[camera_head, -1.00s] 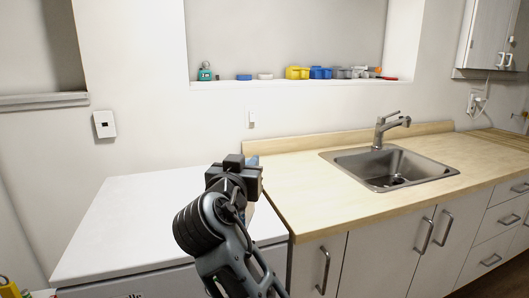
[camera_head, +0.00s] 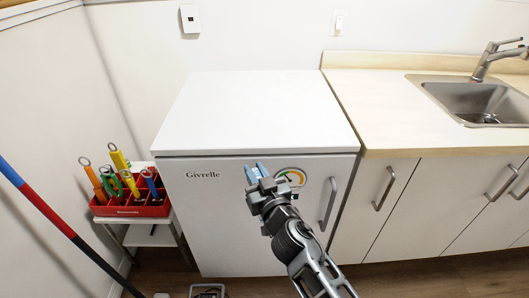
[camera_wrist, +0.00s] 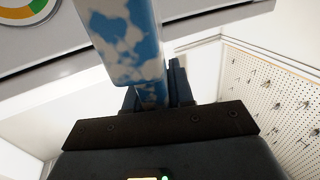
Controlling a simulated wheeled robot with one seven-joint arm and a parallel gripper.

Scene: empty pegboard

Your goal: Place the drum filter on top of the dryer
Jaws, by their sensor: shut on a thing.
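A blue-and-white mottled piece (camera_head: 255,170), which I take to be the drum filter, is held in my gripper (camera_head: 262,184). In the wrist view the piece (camera_wrist: 120,45) is long and runs up from the jaws, with its far end cut off by the frame. My gripper is shut on it. The white box-shaped appliance (camera_head: 258,110) marked "Givrelle", which I take to be the dryer, has a bare flat top. In the head view, my gripper and the piece appear against its front face, below the top edge. The gap between them is unclear.
A wooden counter (camera_head: 375,115) with a sink (camera_head: 485,103) adjoins the appliance on the right. A red caddy (camera_head: 135,205) of colourful tools stands on a small stand at left. A red, blue and black pole (camera_head: 45,208) leans there. A pegboard (camera_wrist: 285,100) shows in the wrist view.

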